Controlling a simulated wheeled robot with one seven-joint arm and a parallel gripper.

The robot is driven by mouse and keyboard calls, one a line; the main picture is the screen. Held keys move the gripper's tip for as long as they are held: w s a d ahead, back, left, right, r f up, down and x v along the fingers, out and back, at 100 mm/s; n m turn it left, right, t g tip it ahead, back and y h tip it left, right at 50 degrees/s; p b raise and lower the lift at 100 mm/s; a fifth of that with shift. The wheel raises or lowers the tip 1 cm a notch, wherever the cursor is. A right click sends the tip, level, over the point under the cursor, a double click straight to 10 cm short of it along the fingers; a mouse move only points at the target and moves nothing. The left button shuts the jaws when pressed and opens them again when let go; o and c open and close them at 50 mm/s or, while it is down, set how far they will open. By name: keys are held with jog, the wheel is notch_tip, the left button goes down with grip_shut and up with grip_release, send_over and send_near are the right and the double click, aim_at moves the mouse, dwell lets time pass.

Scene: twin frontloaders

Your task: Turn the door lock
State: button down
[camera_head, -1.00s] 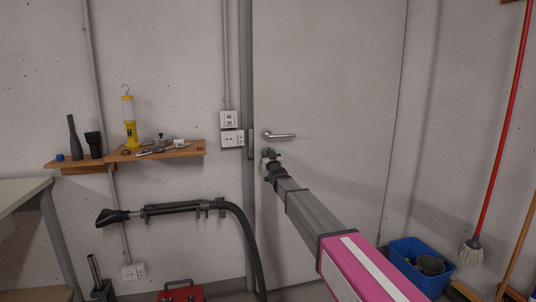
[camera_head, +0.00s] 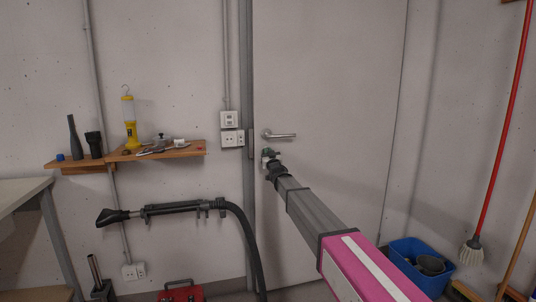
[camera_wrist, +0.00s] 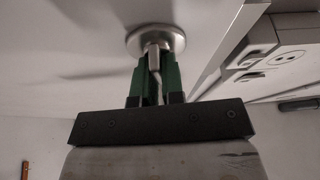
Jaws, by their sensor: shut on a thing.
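The grey door (camera_head: 335,90) stands shut in its frame, with a lever handle (camera_head: 279,135) near its left edge. Below the handle is the door lock, best seen in the wrist view as a round metal rosette (camera_wrist: 155,38) with a small turn piece (camera_wrist: 154,56). My gripper (camera_head: 269,155) is at the lock, just under the lever. In the wrist view its green fingers (camera_wrist: 155,78) are shut on the turn piece, one on each side. In the head view the gripper hides most of the lock.
Left of the door frame are light switches and sockets (camera_head: 231,130), also close beside the gripper in the wrist view (camera_wrist: 280,60). A wooden shelf (camera_head: 180,150) holds a yellow lamp and small items. A blue bin (camera_head: 412,275) and a red-handled mop (camera_head: 505,130) stand right.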

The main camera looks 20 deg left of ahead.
jog(key=n+g+y, duration=0.1)
jog(key=n, duration=0.2)
jog(key=n+g+y, duration=0.1)
jog(key=n, duration=0.2)
jog(key=n+g, duration=0.1)
jog(key=n, duration=0.2)
jog(key=n+g+y, duration=0.1)
jog(key=n, duration=0.2)
jog(key=shift+s+a+f+g, duration=0.1)
jog(key=shift+a+g, duration=0.05)
jog(key=shift+g, duration=0.25)
jog(key=shift+a+f+n+g+h, duration=0.15)
jog(key=shift+n+g, duration=0.7)
jog(key=shift+n, duration=1.4)
jog(key=shift+d+f+n+g+h, duration=0.15)
jog(key=shift+n+g, duration=0.7)
jog(key=shift+n, duration=1.4)
jog(key=shift+a, duration=0.1)
jog(key=c, duration=1.2)
grip_release()
jog(key=shift+c, duration=0.2)
jog(key=shift+r, duration=0.1)
jog(key=shift+s, duration=0.1)
